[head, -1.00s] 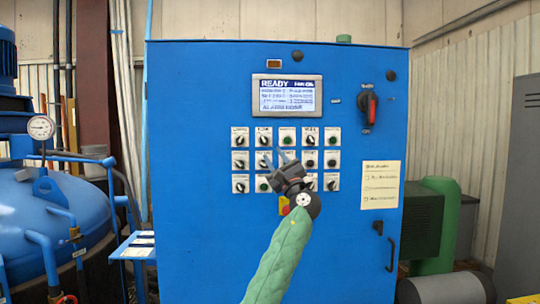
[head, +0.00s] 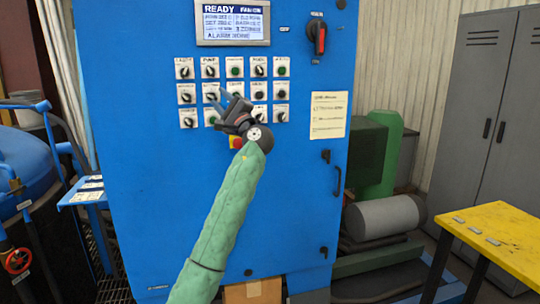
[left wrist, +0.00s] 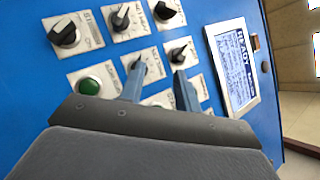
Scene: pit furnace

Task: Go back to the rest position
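My left gripper (head: 220,98) is raised in front of the blue control cabinet (head: 285,190), over the lower rows of its knobs and buttons. Its two blue fingers stand apart with nothing between them. In the left wrist view, the fingers (left wrist: 160,88) point toward the panel's black knobs, near a green button (left wrist: 88,87). I cannot tell whether the fingertips touch the panel. The green-sleeved left arm reaches up from the bottom of the head view and covers part of the cabinet front. My right gripper is not in view.
The lit screen (head: 232,20) reads READY. A red rotary switch (head: 318,36) is right of it. A yellow table (head: 500,238) stands at right, before grey lockers (head: 480,110). A blue tank (head: 25,165) and small shelf (head: 85,192) are at left.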

